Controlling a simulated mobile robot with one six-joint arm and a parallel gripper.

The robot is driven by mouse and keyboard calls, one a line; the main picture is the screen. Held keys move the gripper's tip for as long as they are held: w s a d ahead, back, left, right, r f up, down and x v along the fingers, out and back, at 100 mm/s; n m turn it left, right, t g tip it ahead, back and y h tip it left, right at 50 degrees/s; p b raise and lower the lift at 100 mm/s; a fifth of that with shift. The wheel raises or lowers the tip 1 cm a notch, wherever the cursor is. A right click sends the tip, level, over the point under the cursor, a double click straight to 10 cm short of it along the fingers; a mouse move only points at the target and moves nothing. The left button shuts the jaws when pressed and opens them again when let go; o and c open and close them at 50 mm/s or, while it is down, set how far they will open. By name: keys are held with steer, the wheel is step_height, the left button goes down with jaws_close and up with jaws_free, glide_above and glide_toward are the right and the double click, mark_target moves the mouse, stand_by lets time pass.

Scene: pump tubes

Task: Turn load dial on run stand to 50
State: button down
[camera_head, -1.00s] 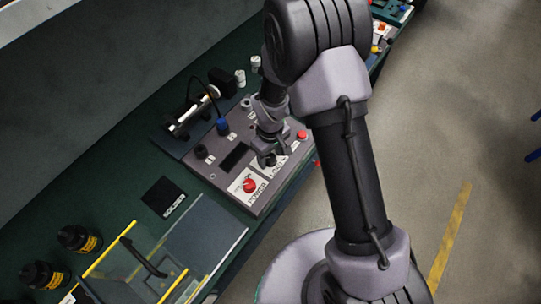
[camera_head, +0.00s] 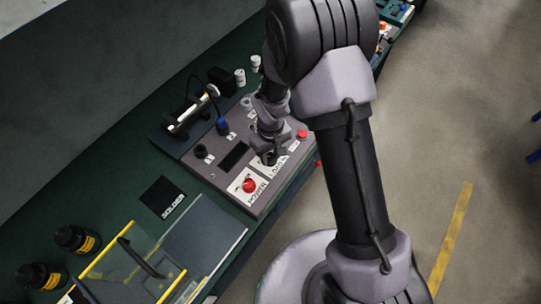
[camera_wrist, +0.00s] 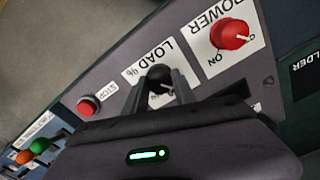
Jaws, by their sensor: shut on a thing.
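The run stand (camera_head: 228,185) is a grey sloped panel on the green bench, left of my arm. Its load dial (camera_wrist: 158,76) is a black knob on a white plate marked "LOAD %", seen in the wrist view. My gripper (camera_wrist: 158,88) has a finger on each side of the dial and is shut on it. The dial's pointer and most scale marks are hidden, so its setting cannot be read. In the head view my gripper (camera_head: 269,158) is down at the panel and covers most of the dial.
A red power knob (camera_wrist: 230,34) on a plate marked "POWER" and "ON" sits beside the load dial. A red stop button (camera_wrist: 88,106) is on the other side.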

mark_target(271, 157)
steer(key=m+b, duration=0.3)
steer(key=m, duration=0.3)
steer(key=shift+m, duration=0.3)
stand_by(0.4)
steer(key=c, duration=1)
jaws_free()
step_height(271, 157, up, 18)
steer(key=p, duration=0.5)
steer(key=shift+f, duration=0.25)
